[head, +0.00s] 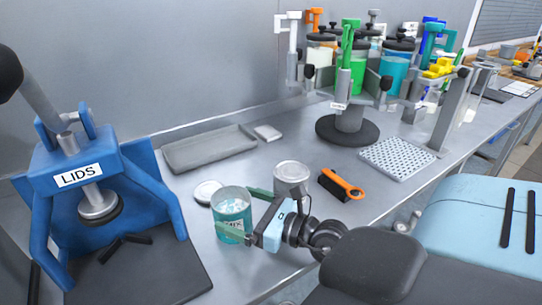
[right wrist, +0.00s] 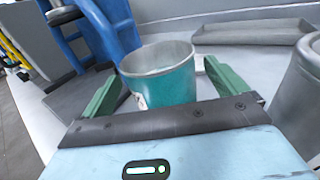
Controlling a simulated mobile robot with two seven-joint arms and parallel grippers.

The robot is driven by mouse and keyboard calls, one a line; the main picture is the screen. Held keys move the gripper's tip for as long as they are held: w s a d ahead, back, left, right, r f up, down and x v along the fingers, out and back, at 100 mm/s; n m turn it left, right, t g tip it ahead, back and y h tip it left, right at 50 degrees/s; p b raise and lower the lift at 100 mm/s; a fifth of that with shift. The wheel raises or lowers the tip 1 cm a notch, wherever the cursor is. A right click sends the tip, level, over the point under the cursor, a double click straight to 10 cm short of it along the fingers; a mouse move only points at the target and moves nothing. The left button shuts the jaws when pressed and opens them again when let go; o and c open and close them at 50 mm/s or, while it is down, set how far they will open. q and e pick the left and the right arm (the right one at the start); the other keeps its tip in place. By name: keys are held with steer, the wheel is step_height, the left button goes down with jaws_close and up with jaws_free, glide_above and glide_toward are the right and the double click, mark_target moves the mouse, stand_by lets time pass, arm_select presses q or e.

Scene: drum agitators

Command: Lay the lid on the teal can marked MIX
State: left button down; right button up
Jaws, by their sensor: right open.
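The teal can (head: 231,217) stands upright and open on the bench, with pale contents and a white label only partly readable. The can also shows in the right wrist view (right wrist: 165,82). My left gripper is not in view.
The blue LIDS press (head: 75,178) stands at left. A grey tray (head: 210,151) lies behind. A black-based rack (head: 347,130) and a perforated mat (head: 397,160) are further right.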

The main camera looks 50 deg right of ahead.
steer(key=b+v, duration=0.2)
steer(key=v, duration=0.6)
steer(key=shift+f, duration=0.15)
steer(key=shift+s+d+b, duration=0.15)
steer(key=shift+s+b, duration=0.15)
steer(key=shift+s, duration=0.2)
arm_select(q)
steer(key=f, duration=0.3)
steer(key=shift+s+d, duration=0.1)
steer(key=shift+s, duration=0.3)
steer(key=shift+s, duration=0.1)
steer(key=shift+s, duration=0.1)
